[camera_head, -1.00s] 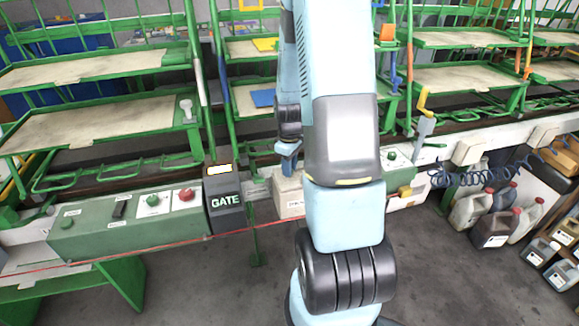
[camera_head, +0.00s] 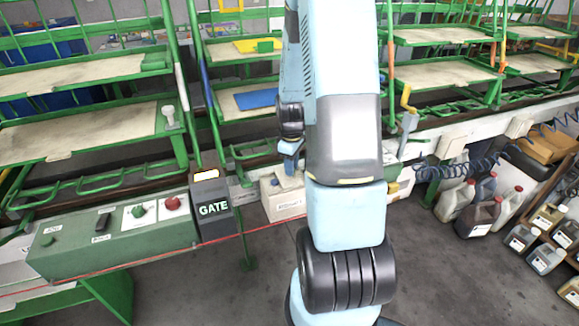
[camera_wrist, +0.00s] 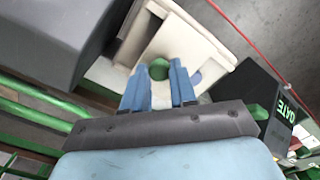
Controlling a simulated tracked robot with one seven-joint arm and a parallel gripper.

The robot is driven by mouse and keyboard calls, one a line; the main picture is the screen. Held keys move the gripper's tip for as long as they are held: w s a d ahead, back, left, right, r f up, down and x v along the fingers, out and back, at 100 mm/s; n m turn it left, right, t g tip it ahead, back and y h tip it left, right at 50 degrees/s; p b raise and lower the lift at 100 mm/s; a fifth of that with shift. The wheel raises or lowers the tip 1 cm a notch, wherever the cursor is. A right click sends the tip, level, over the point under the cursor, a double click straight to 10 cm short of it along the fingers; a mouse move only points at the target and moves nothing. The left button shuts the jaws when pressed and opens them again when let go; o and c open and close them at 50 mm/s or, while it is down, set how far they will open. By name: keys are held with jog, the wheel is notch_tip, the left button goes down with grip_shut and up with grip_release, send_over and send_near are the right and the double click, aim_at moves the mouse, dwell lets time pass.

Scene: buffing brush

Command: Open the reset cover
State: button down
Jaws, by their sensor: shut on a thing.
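The reset box is a cream box (camera_head: 285,197) with a small label on its front. It sits on the rail right of the GATE post, partly behind my arm. In the wrist view the cream cover (camera_wrist: 187,38) fills the upper middle, with a round green part (camera_wrist: 159,68) between my fingertips. My gripper (camera_wrist: 160,82) has blue fingers, close together on a part of the cover. In the head view its blue fingertips (camera_head: 290,160) are just above the cream box. The exact contact, and how far the cover is tilted, cannot be told.
A dark GATE post (camera_head: 212,205) stands close left of the cream box. Left of it is a green control box (camera_head: 110,243) with green and red buttons. A red cord (camera_head: 268,230) runs along the front. Green racks stand behind; jugs (camera_head: 480,215) are at right.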

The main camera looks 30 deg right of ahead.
jog(key=c, duration=0.9)
grip_release()
jog(key=shift+w, duration=0.1)
notch_tip(320, 180, up, 14)
jog(key=shift+f, duration=0.15)
jog(key=s+a+r+m+t, duration=0.3)
jog(key=s+a+r, duration=0.4)
jog(key=a+r, duration=0.5)
jog(key=s+a+r+m+t, duration=0.2)
jog(key=s+a+r, duration=0.3)
jog(key=s, duration=0.7)
notch_tip(320, 180, up, 2)
jog(key=shift+r+m+t, duration=0.1)
jog(key=shift+m+t, duration=0.2)
jog(key=shift+m, duration=0.6)
